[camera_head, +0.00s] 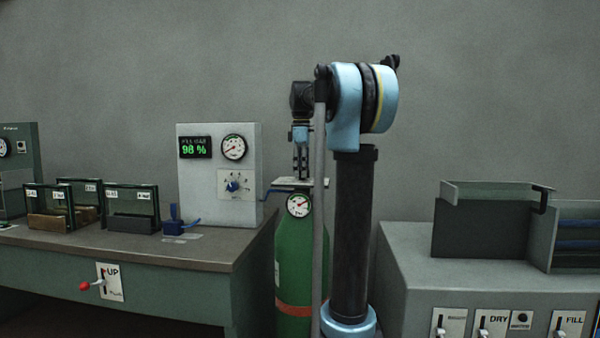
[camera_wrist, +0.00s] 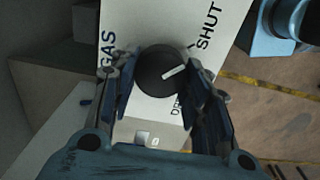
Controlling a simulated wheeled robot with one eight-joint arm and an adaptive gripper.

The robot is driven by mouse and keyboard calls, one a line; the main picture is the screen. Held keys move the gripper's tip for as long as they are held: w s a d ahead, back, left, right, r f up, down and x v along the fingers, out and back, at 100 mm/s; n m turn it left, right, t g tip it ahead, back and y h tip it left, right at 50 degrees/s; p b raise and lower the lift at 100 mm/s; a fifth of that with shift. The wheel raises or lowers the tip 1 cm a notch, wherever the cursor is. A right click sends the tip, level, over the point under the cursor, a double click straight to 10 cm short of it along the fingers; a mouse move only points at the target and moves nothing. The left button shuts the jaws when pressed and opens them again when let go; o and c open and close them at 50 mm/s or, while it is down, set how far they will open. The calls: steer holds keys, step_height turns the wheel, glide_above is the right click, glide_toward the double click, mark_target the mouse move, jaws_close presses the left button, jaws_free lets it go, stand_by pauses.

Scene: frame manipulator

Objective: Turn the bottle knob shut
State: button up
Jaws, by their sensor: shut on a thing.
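The bottle knob (camera_wrist: 158,73) is round and black with a white pointer line. It sits on a white plate marked GAS on the left, SHUT on the upper right, and a partly hidden word starting with D below right. The pointer aims right and slightly up, between SHUT and the lower word. My gripper (camera_wrist: 163,76) is shut on the knob, one finger on each side. In the head view, my gripper (camera_head: 301,168) points down onto the plate (camera_head: 316,183) atop the green bottle (camera_head: 292,250); the knob is hidden there.
Left of the bottle, a bench (camera_head: 150,247) carries a white panel box (camera_head: 210,150) reading 98 %, racks and a blue block (camera_head: 174,226). On the right is a grey cabinet (camera_head: 405,262) with switches and trays. A blue hose runs from the box toward the bottle.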

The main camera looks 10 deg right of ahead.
steer(key=shift+w+d, duration=0.1)
steer(key=shift+w, duration=0.05)
steer(key=o, duration=1.1)
steer(key=shift+r, duration=0.15)
step_height(320, 180, up, 12)
steer(key=shift+f, duration=0.2)
